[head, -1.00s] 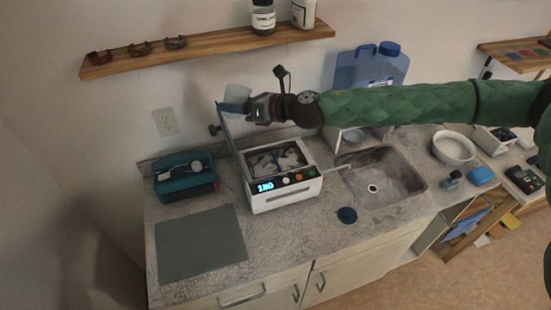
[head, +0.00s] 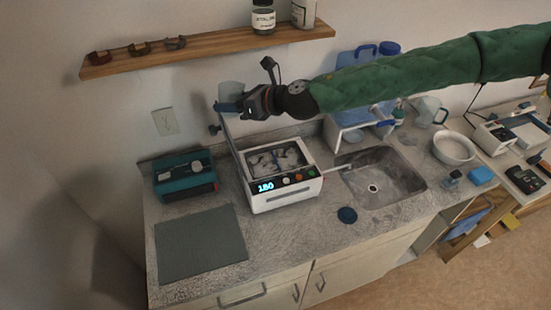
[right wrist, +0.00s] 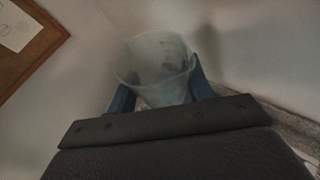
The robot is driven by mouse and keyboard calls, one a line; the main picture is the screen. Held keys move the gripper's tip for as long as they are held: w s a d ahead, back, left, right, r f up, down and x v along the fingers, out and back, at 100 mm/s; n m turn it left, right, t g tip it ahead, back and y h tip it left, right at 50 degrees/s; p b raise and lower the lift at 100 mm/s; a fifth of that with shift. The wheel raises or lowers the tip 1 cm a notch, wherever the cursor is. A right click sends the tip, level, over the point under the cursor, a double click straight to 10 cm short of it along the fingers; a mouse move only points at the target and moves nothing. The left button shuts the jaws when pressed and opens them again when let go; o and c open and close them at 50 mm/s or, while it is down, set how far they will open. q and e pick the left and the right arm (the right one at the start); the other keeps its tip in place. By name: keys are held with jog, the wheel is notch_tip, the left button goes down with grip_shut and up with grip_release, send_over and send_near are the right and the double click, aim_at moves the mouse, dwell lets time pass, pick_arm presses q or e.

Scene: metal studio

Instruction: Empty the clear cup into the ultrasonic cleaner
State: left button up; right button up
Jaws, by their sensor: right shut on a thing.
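The clear cup (head: 231,92) is held in my right gripper (head: 232,106), above and behind the ultrasonic cleaner. In the right wrist view the cup (right wrist: 157,66) sits between the two blue fingers, and my right gripper (right wrist: 160,95) is shut on it. The cup's contents are too blurred to tell. The ultrasonic cleaner (head: 286,199) is a white box with an open top, a lit display and coloured buttons. Its raised lid (head: 229,141) stands up at the left. Pale and dark shapes show inside its basin. My left gripper is not in view.
A teal device (head: 184,177) and a grey mat (head: 201,244) lie left of the cleaner. A blue jug (head: 352,62) stands behind. A wooden shelf (head: 205,47) runs above the cup.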

jog(key=shift+s+a+f+n+h, duration=0.15)
jog(key=shift+a+f+n+h, duration=0.1)
jog(key=shift+a+n+h, duration=0.25)
jog(key=shift+d, duration=0.15)
dwell(0.9)
